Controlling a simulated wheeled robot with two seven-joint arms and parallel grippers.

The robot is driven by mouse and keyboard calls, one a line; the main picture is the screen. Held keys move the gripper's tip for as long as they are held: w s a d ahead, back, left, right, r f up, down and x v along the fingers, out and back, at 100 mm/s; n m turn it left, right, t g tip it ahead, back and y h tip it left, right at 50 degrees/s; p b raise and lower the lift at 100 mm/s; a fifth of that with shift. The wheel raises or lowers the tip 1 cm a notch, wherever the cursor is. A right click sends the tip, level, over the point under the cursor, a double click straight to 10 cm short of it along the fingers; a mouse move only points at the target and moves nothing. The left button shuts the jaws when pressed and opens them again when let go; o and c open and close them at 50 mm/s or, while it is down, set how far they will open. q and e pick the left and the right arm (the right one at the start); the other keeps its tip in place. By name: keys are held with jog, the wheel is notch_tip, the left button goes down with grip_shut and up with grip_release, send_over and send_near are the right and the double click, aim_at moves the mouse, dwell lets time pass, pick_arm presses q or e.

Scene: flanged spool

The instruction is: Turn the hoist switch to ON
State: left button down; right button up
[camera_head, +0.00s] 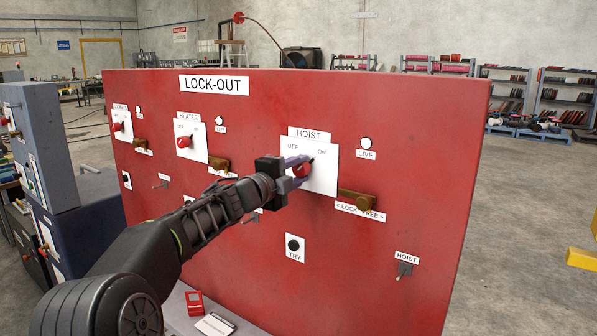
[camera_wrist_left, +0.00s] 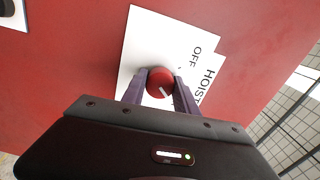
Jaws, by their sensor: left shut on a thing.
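The hoist switch is a red round knob (camera_head: 302,171) on a white plate (camera_head: 323,178) marked OFF and ON, under the HOIST label. Its pointer mark leans up and right, toward the ON side. My left gripper (camera_head: 298,170) is shut on the knob. In the left wrist view the knob (camera_wrist_left: 160,81) sits between the two fingers of the left gripper (camera_wrist_left: 160,80), its pale line pointing down-right. OFF shows there; ON is hidden behind the gripper. My right gripper is not in view.
The red lock-out panel (camera_head: 400,130) also carries heater (camera_head: 184,142) and further-left switches. A brass latch (camera_head: 358,199) sits right of the hoist plate, above a LOCK FREE label.

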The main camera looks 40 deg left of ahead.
pick_arm(q)
jog(key=shift+f, duration=0.1)
jog(key=c, duration=0.9)
grip_release()
jog(key=shift+c, duration=0.2)
jog(key=s+b, duration=0.1)
jog(key=s, duration=0.6)
jog(key=shift+s, duration=0.4)
